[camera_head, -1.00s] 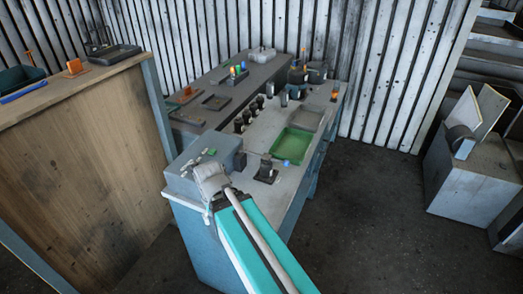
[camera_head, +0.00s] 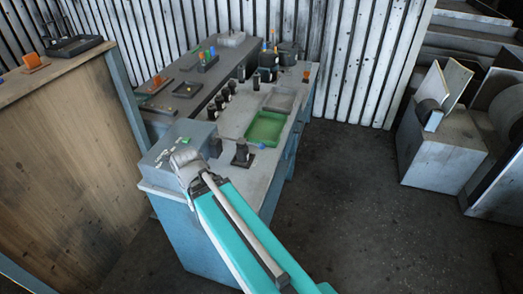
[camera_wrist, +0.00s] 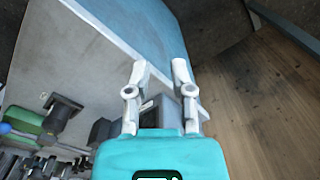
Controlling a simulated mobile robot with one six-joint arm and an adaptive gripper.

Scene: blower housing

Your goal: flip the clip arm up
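A grey box (camera_head: 163,158) with small green parts on top stands at the near left corner of the workbench (camera_head: 228,170). My gripper (camera_head: 184,157) is over the right part of this box in the head view, and hides some of it. In the wrist view my gripper (camera_wrist: 160,68) has its two fingers well apart, with nothing held between them. A grey block-like part (camera_wrist: 166,110) and a small pale piece (camera_wrist: 147,105) show between and below the fingers. I cannot tell whether the pale piece is the clip arm, or whether anything is touched.
A dark block (camera_head: 215,146), a dark stand (camera_head: 242,154) and a green tray (camera_head: 265,129) are on the bench near the box. Several dark cylinders stand farther back. A wooden-sided counter (camera_head: 70,170) is at left. The floor (camera_head: 340,180) to the right is clear.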

